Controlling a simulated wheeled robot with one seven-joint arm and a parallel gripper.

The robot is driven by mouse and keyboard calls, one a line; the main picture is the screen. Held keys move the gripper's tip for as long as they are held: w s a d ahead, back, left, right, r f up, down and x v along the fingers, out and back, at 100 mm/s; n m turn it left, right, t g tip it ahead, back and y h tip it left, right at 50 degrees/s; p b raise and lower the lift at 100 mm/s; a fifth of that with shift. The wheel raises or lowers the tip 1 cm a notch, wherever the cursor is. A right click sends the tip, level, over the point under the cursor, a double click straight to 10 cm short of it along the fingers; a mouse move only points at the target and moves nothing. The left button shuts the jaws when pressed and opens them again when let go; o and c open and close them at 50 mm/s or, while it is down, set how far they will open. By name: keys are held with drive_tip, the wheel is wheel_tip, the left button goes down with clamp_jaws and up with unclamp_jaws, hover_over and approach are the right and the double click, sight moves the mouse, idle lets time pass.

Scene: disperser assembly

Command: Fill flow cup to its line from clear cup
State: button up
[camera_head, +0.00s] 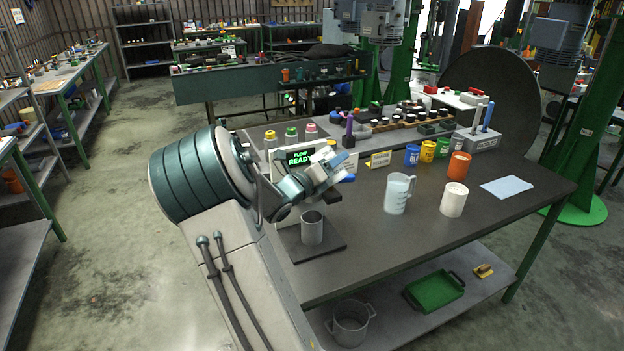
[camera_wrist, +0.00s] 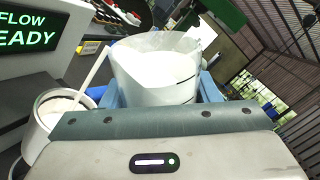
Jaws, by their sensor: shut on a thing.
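My gripper (camera_head: 318,178) is shut on the clear cup (camera_wrist: 155,72), a translucent vessel with dark marks on its side and pale liquid inside. Its blue fingers show on both sides of the cup in the wrist view. The cup is tilted to the left, and a thin whitish stream runs from its lip. The stream falls into the flow cup (camera_wrist: 42,128), a round metal cup at the left of the wrist view with whitish liquid inside. Its line cannot be made out. In the head view my gripper and arm hide the flow cup.
A display (camera_head: 300,157) reading FLOW READY stands just behind my gripper. A grey metal beaker (camera_head: 312,230) stands below on a dark base plate. A measuring jug (camera_head: 397,195), a white cup (camera_head: 453,202) and an orange cup (camera_head: 459,167) stand to the right.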

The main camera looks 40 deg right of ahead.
idle(0.5)
drive_tip(key=shift+r+n+p, duration=0.4)
drive_tip(key=shift+n+p, duration=0.35)
drive_tip(key=shift+n, duration=0.35)
idle(1.6)
drive_tip(key=shift+f+n, duration=0.15)
drive_tip(key=shift+n, duration=0.25)
idle(0.7)
drive_tip(key=shift+m, duration=0.5)
drive_tip(key=f+m+b, duration=0.1)
drive_tip(key=m+b, duration=0.1)
drive_tip(key=shift+b, duration=0.3)
drive_tip(key=shift+r+m+p, duration=0.3)
drive_tip(key=shift+r+m, duration=0.3)
drive_tip(key=shift+m, duration=0.2)
drive_tip(key=m+b, duration=0.1)
drive_tip(key=m, duration=0.1)
drive_tip(key=m+b, duration=0.1)
drive_tip(key=b, duration=0.1)
drive_tip(key=shift+w+f+m+g, duration=0.1)
drive_tip(key=shift+f+m+g, duration=0.25)
drive_tip(key=shift+m+g, duration=0.05)
drive_tip(key=shift+w+r+m+y+b, duration=0.2)
drive_tip(key=shift+r+m+y+b, duration=0.15)
drive_tip(key=shift+r+m, duration=0.3)
drive_tip(key=shift+w+a+f+m+b, duration=0.1)
drive_tip(key=shift+w+f+m+b, duration=0.05)
drive_tip(key=shift+m+b, duration=1.05)
